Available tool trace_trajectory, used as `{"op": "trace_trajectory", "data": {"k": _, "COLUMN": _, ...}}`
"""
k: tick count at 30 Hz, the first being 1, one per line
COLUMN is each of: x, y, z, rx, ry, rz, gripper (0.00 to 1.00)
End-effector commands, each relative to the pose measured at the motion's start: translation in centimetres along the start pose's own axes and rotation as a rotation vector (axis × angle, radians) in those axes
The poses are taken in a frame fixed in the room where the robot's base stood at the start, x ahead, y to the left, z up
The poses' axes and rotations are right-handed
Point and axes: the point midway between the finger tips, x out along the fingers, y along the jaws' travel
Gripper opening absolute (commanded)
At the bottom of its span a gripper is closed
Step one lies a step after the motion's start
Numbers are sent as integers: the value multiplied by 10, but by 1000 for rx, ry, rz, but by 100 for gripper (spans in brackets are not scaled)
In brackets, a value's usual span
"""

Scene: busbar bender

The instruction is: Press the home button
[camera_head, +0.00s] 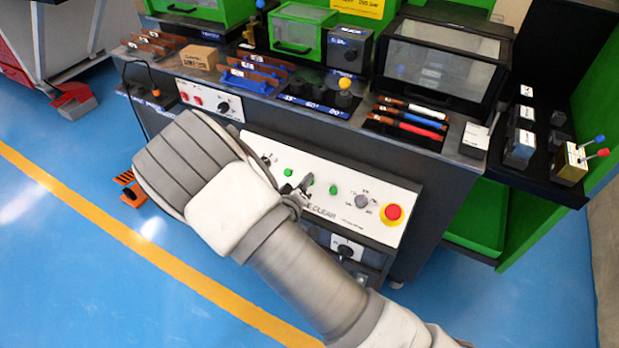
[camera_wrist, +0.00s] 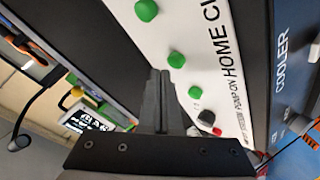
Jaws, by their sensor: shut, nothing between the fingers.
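The control panel (camera_head: 355,215) on the bender's front carries a row of green buttons. In the wrist view, the green button (camera_wrist: 176,60) beside the printed word HOME (camera_wrist: 231,68) appears to be the home button. Another green button (camera_wrist: 146,10) sits near the top edge, and a smaller-looking one (camera_wrist: 195,92) is by PUMP ON. My gripper (camera_wrist: 160,73) is shut and empty, its tips just left of and slightly below the home button in that view. I cannot tell whether they touch. In the head view my gripper (camera_head: 304,184) partly covers the button row.
A red emergency stop (camera_head: 392,212) on a yellow base and a grey knob (camera_head: 362,201) sit right of the green buttons. The blue floor (camera_head: 90,270) in front is open.

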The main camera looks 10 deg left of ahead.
Motion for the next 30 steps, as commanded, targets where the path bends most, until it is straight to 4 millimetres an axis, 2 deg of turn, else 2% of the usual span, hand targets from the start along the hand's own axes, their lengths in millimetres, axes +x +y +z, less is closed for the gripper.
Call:
{"op": "trace_trajectory", "data": {"k": 13, "x": -4, "y": 4, "z": -4, "rx": 0, "ry": 1, "rz": -1, "gripper": 0}}
{"op": "trace_trajectory", "data": {"k": 30, "x": -37, "y": 27, "z": -27, "rx": 0, "ry": 1, "rz": -1, "gripper": 0}}
